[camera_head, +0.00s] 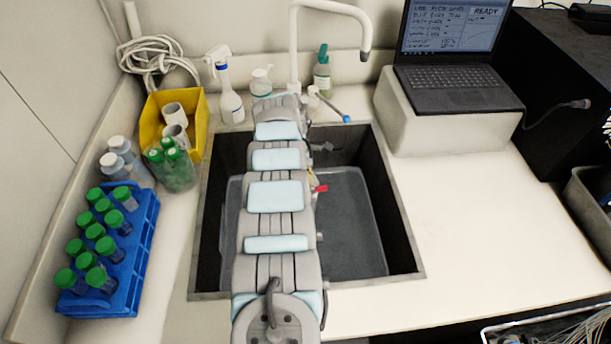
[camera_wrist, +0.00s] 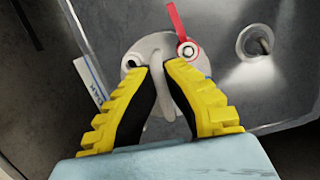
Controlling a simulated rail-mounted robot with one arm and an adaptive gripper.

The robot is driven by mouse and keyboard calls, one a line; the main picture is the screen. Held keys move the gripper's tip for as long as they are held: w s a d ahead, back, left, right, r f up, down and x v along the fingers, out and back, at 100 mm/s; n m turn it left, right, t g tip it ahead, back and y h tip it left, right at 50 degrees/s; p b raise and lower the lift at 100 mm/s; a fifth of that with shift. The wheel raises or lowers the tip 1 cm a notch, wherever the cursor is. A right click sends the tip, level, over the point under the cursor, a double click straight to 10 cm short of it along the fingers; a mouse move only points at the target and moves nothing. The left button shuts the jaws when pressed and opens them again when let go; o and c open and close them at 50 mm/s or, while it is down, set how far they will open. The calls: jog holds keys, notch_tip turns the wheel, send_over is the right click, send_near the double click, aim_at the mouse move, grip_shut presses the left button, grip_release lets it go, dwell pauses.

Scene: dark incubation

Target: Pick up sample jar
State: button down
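A white rounded object (camera_wrist: 158,48) with a red strap or lever (camera_wrist: 178,22) shows at the fingertips in the wrist view. It may be the sample jar, but I see no clear label for it. The fingers of my gripper (camera_wrist: 156,68) are yellow and black and angle inward, their tips a small gap apart over the white object. I cannot tell whether they press on it. In the head view my arm hides most of this, and only a small red piece (camera_head: 320,188) shows beside the arm over the sink.
A dark sink (camera_head: 400,240) lies below, with a drain (camera_wrist: 255,41). To the left are a blue rack (camera_head: 148,245) of green-capped tubes, bottles and a yellow bin (camera_head: 200,108). A faucet (camera_head: 293,45) stands behind, a laptop (camera_head: 455,85) at right.

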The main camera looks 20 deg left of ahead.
jog(key=shift+w+r+p, duration=0.1)
jog(key=shift+r+p, duration=1.3)
jog(key=shift+r, duration=1.05)
